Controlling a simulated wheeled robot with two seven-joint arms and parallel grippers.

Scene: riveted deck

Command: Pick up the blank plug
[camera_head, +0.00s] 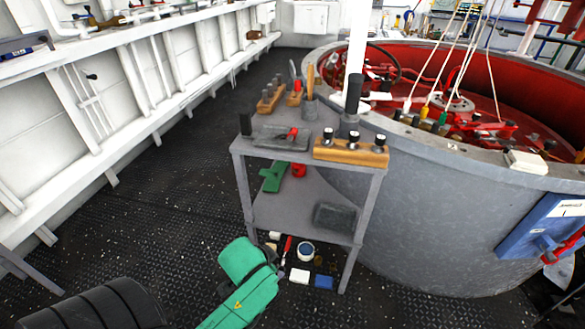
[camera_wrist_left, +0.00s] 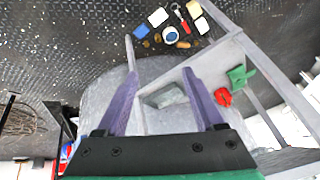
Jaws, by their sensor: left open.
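I cannot tell for sure which thing is the blank plug. A wooden block (camera_head: 350,152) at the front of the grey stand's top holds three black-and-silver plug-like pieces, one of them at its middle (camera_head: 353,138). A smaller wooden block (camera_head: 268,100) with pegs stands farther back. My left gripper (camera_wrist_left: 160,73) is open and empty in the left wrist view, its two purple fingers apart, with the stand's lower part behind them. In the head view only a green part of my left arm shows, low in front of the stand; the fingers cannot be made out. My right gripper is out of view.
The grey stand (camera_head: 237,150) also bears a dark tray (camera_head: 282,138) and, lower down, a green piece (camera_head: 273,177) and a grey box (camera_head: 335,216). Small items, including a blue box (camera_head: 323,282), lie beneath. A big round tank (camera_head: 430,200) blocks the right. Open floor (camera_head: 150,210) lies left.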

